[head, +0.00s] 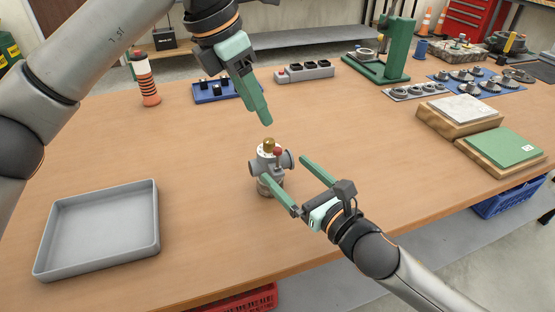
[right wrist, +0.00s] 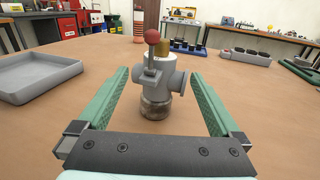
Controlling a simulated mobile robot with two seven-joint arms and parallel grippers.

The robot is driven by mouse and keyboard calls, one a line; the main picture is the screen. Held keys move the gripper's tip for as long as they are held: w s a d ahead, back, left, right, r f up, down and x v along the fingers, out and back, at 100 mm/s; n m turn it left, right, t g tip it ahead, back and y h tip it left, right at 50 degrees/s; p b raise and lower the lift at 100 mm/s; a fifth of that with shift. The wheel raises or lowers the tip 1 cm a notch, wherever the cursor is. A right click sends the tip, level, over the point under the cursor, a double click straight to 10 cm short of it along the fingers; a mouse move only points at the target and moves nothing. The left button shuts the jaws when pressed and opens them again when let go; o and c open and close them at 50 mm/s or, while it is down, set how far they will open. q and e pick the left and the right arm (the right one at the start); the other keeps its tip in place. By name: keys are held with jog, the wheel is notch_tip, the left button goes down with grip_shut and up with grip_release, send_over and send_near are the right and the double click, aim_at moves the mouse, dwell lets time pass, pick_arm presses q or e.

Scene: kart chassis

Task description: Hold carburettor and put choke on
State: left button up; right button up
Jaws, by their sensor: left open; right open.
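The carburettor (head: 270,181) stands upright on the table, a grey body with side flanges and a brass-coloured top. It also shows in the right wrist view (right wrist: 155,106). A small grey lever with a red ball knob (right wrist: 152,36) is at the carburettor; I cannot tell whether it is the choke or how it is attached. My right gripper (head: 283,169) is open, its green fingers on either side of the carburettor with gaps in the wrist view. My left gripper (head: 264,117) is open and empty, pointing down just above and behind the carburettor; its fingers overlap in the head view.
An empty grey tray (head: 154,226) lies at the left. At the back are an orange-and-black striped cylinder (head: 146,82), a blue rack (head: 207,95), a grey holder (head: 305,74) and a green stand (head: 397,50). Gears and two blocks fill the right. Table around the carburettor is clear.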

jog(key=x, duration=0.5)
jog(key=shift+w+a, duration=0.2)
jog(key=shift+w, duration=0.1)
grip_shut()
dwell(0.6)
